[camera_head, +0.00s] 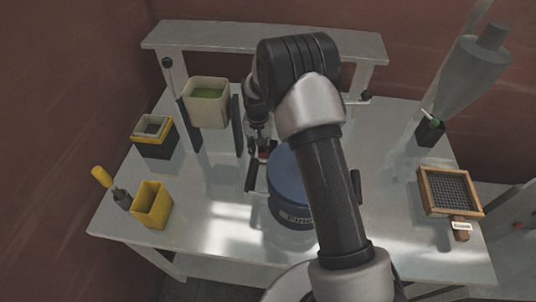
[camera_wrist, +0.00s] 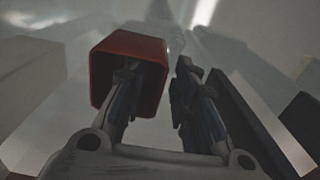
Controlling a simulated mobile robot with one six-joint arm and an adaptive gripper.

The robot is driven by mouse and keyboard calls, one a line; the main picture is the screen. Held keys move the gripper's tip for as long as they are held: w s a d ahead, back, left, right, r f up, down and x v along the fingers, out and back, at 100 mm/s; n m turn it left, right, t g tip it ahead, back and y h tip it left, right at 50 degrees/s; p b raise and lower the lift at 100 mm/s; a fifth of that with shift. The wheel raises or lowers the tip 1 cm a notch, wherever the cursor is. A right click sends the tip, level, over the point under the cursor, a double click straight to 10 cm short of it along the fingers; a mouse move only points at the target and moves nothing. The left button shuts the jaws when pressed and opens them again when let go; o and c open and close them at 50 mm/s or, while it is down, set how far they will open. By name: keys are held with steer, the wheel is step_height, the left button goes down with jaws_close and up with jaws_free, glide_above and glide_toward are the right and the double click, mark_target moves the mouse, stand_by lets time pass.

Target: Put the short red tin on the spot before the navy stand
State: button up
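The short red tin (camera_wrist: 130,45) is open-topped and squarish in the wrist view, with its mouth towards the camera. Only a small red part of the tin (camera_head: 264,155) shows in the head view, under my gripper (camera_head: 262,146). In the wrist view my gripper (camera_wrist: 155,78) has its fingers apart. The left finger reaches into the tin's mouth and the right finger is outside its right wall, with a narrow gap to it. A blue round body with pale lettering (camera_head: 287,190) stands beside the gripper, partly hidden by my arm. I cannot tell whether it is the navy stand.
A cream bin with green contents (camera_head: 208,103), a black-and-yellow box (camera_head: 154,140) and a yellow box (camera_head: 151,205) stand left. A wood-framed sieve (camera_head: 422,190) and a dark cup (camera_head: 430,132) stand right. Dark upright panels (camera_head: 237,125) rise near the gripper.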

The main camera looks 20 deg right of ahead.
jaws_close()
steer(key=shift+r, duration=0.1)
stand_by(0.6)
